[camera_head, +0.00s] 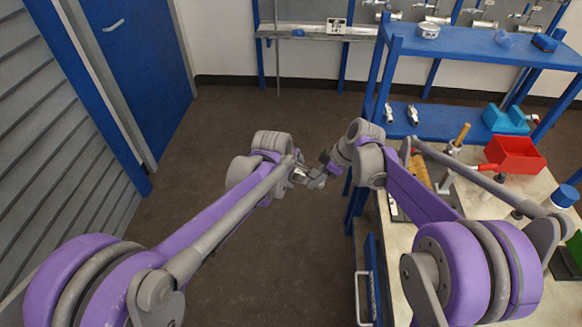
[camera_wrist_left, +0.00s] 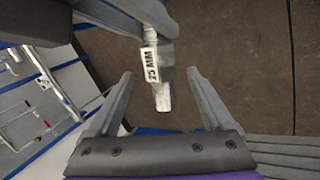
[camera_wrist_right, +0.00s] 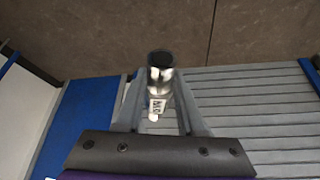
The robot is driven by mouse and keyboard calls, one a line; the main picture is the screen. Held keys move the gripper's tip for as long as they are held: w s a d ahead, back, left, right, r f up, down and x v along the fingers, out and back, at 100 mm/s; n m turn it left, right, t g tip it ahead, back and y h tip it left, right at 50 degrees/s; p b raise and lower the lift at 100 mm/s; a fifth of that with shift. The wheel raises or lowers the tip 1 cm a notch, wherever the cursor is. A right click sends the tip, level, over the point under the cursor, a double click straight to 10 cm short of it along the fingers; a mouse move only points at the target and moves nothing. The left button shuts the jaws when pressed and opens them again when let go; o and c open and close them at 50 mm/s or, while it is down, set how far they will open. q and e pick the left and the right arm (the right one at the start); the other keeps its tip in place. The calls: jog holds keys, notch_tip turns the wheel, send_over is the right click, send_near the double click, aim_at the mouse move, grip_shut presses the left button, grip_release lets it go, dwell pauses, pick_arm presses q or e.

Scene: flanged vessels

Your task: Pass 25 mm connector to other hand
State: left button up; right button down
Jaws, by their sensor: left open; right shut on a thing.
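The 25 mm connector (camera_wrist_left: 153,63) is a silvery metal fitting with a white "25 MM" label. My right gripper (camera_head: 328,163) is shut on its upper part; in the right wrist view the connector (camera_wrist_right: 160,82) stands between the two fingers with its dark open end outward. My left gripper (camera_head: 304,174) is open and faces it. In the left wrist view the connector's narrow lower end shows between the left fingers (camera_wrist_left: 160,76), with gaps on both sides. In the head view the two grippers meet in mid-air and the connector is too small to make out clearly.
At the right, a workbench (camera_head: 398,243) carries a red bin (camera_head: 514,155) and tools. Behind it, a blue shelf (camera_head: 462,42) holds a blue bin (camera_head: 506,119) and small fittings. A blue door (camera_head: 135,65) and slatted wall are at left. Open floor (camera_head: 270,255) lies below the grippers.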

pick_arm(q)
jog(key=shift+x, duration=0.95)
grip_shut()
pick_arm(e)
jog(key=shift+c, duration=2.2)
grip_release()
